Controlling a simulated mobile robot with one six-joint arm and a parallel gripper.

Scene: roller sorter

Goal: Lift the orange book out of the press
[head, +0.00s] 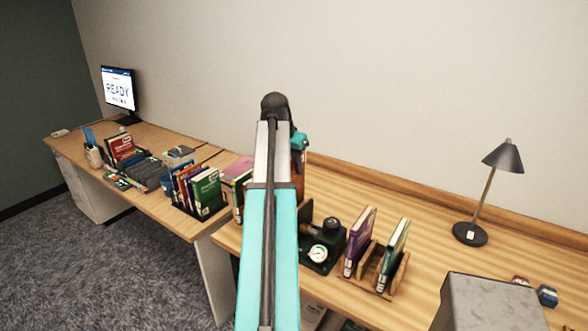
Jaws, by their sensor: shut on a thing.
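My arm runs up the middle of the head view and hides much of what is behind it. My gripper (299,148) shows only in part at the arm's right edge, and its fingertips are hidden. Below it a strip of the orange book (298,178) shows, upright and held in the shut gripper. The dark green press (333,232) with a round white gauge (318,253) stands on the desk, lower and to the right of the book. My arm covers the press's left part, so I cannot tell whether the book is clear of it.
A wooden rack (370,268) right of the press holds a purple book (360,240) and a green book (393,252). A grey box (492,303) stands front right, a black lamp (470,233) behind. Several books (198,188) stand left. The desk between rack and lamp is clear.

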